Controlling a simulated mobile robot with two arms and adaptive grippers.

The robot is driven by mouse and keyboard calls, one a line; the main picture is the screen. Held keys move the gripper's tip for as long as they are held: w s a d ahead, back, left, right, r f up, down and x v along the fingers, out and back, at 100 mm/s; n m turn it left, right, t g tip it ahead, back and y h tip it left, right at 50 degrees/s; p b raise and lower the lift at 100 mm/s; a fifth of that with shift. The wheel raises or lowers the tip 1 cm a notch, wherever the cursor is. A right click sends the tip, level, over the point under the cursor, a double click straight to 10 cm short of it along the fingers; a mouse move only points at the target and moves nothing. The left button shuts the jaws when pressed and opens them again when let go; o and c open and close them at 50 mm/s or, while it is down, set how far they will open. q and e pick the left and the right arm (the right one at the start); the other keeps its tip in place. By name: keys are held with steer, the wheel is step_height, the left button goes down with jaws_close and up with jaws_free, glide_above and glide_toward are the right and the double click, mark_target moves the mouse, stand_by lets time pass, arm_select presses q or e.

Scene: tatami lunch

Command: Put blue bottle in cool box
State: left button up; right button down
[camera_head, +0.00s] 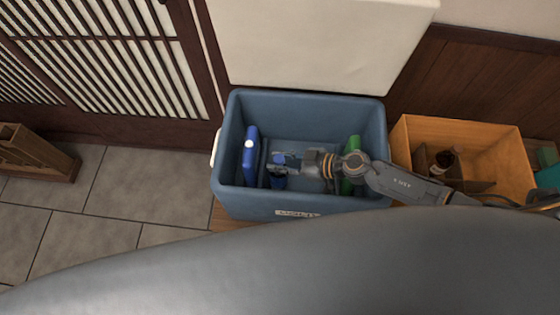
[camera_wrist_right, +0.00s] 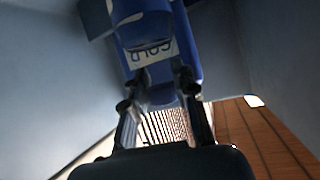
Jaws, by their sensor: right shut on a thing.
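The cool box (camera_head: 226,196) is a blue open-topped tub in the head view. My right gripper (camera_head: 283,163) reaches into it from the right. Whether the bottle touches the floor of the box is hidden. The right wrist view shows blue surfaces with a white lettered label (camera_wrist_right: 153,53) at the fingers; I cannot tell there where the bottle ends and other blue things begin. My left gripper is not in view.
An orange divided crate (camera_head: 489,137) with a dark bottle (camera_head: 443,160) stands right of the box.

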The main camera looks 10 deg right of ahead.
steer(key=c, duration=1.5)
jaws_free()
steer(key=shift+f, duration=0.1)
steer(key=o, duration=0.5)
steer(key=shift+c, duration=0.2)
steer(key=shift+s+d+r, duration=0.1)
steer(key=shift+d+r, duration=0.1)
steer(key=shift+r, duration=0.05)
steer(key=v, duration=0.7)
